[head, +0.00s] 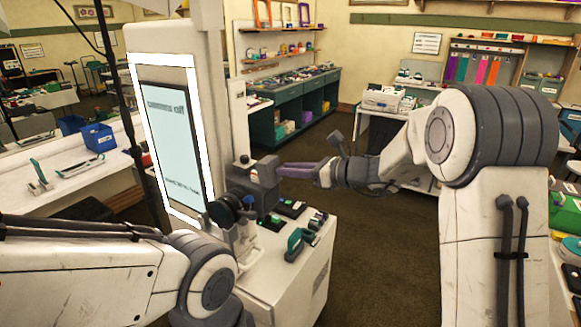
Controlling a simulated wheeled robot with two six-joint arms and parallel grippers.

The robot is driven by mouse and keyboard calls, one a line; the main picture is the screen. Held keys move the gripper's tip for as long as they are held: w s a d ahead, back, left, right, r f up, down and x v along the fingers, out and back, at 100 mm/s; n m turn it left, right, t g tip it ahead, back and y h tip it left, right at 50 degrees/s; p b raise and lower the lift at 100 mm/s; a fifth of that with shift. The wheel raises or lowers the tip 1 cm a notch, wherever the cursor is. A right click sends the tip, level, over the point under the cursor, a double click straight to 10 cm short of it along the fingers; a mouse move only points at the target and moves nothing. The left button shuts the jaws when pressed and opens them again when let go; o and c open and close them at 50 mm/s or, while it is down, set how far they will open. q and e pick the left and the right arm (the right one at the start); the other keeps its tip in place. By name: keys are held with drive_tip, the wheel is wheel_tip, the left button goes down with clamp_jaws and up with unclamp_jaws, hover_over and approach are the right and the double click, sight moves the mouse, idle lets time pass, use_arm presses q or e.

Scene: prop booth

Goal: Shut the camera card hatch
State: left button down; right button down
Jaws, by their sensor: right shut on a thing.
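The dark grey camera (258,196) stands on a mount on the white booth counter, its round lens (223,209) facing left. A grey flap, which looks like the card hatch (264,170), stands out at the camera's upper right side. My right gripper (283,170) comes in from the right with its purple fingers level. It is shut on the hatch, with the fingertips at the flap's right edge. The exact grip and the hatch's hinge are too small to make out. My left arm crosses the lower left; its gripper does not show.
A lit white-framed screen (172,140) rises left of the camera. A teal-handled tool (299,243) and several small dark items lie on the counter (285,277) in front of the camera. Open floor (375,250) lies right of the counter.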

drive_tip(key=shift+w, duration=0.1)
drive_tip(key=c, duration=0.7)
unclamp_jaws()
drive_tip(key=shift+c, duration=0.2)
drive_tip(key=b+v, duration=0.3)
drive_tip(key=v, duration=0.7)
drive_tip(key=shift+d+b, duration=0.15)
drive_tip(key=shift+b, duration=0.2)
